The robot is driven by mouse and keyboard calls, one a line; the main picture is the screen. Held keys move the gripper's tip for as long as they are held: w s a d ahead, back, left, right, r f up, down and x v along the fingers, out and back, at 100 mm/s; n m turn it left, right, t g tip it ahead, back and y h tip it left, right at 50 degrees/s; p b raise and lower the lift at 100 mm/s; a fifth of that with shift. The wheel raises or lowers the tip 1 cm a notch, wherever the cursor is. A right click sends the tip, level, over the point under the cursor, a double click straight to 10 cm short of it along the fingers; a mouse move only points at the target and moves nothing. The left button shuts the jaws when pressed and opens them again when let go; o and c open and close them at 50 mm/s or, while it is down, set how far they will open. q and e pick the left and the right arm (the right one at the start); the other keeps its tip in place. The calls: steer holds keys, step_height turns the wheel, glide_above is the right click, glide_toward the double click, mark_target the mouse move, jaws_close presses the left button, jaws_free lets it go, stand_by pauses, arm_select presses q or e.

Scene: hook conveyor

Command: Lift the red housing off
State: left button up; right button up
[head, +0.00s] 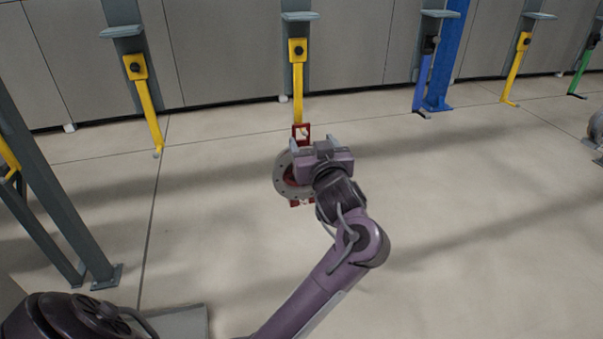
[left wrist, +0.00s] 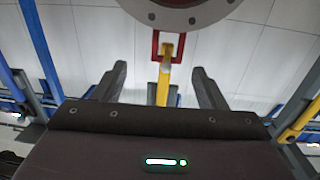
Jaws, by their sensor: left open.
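The red housing (head: 282,180) has a round grey flange with bolt holes and a red loop on top. It hangs on the end of a yellow hook (head: 298,95) in the middle of the head view. My left gripper (head: 315,143) is open beside it and hides its right part. In the left wrist view, the housing's flange (left wrist: 150,12) shows at the top edge, cut off, and its red loop and the yellow hook (left wrist: 162,85) appear between my open fingers (left wrist: 158,80). I see no grip on the housing. My right gripper is not in view.
More hooks hang in a row: yellow ones at left (head: 149,110) and right (head: 515,70), a blue one (head: 421,80) and a green one (head: 580,70). A blue post (head: 447,50) stands behind. A grey post (head: 50,190) stands at left.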

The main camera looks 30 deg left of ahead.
mark_target(301, 123)
arm_select(q)
steer(key=shift+n+g+y, duration=0.3)
steer(key=shift+y, duration=0.3)
steer(key=x, duration=0.2)
steer(key=p+x, duration=0.1)
steer(key=x, duration=0.2)
steer(key=p+x, duration=0.1)
steer(key=x, duration=0.1)
steer(key=shift+a+r, duration=0.35)
steer(key=shift+w+a+f, duration=0.1)
steer(key=shift+w+a, duration=0.05)
steer(key=shift+a, duration=0.05)
steer(key=shift+d, duration=0.1)
jaws_close()
steer(key=shift+r, duration=0.3)
steer(key=shift+f, duration=0.1)
